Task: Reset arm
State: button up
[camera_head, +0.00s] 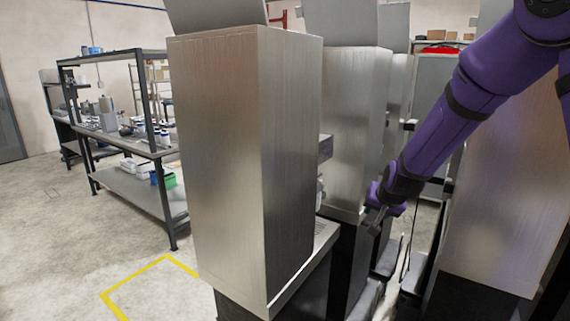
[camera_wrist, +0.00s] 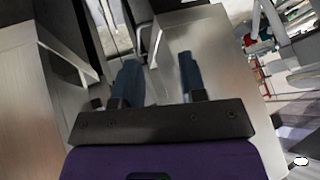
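My purple arm reaches in from the upper right of the head view, and my gripper (camera_head: 377,218) hangs low between the metal dispensers. The wrist view shows my gripper (camera_wrist: 158,66) with its two dark blue fingers apart and nothing between them. A large brushed-metal dispenser (camera_head: 225,160) stands nearest in the head view. A second dispenser (camera_head: 350,120) stands behind it, to the left of my gripper. Another metal dispenser (camera_head: 500,205) stands on the right, partly hidden by my arm. In the wrist view a metal panel (camera_wrist: 205,55) lies beyond the fingers.
A dark-framed workbench (camera_head: 130,185) with jars, boxes and a green bin (camera_head: 166,179) stands at the left. A yellow line (camera_head: 135,278) marks the floor before the nearest dispenser. The floor at the left is clear. The gap around my gripper is narrow.

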jog(key=s+d+r+n+g, duration=0.1)
jog(key=s+d+r+n, duration=0.1)
jog(key=s+r, duration=1.5)
jog(key=s+d+r+n, duration=0.1)
jog(key=s, duration=0.9)
jog(key=s+d+r+n+g, duration=0.1)
jog(key=s+d, duration=0.1)
jog(key=s, duration=0.9)
jog(key=shift+s+r+h, duration=0.15)
jog(key=shift+h, duration=0.15)
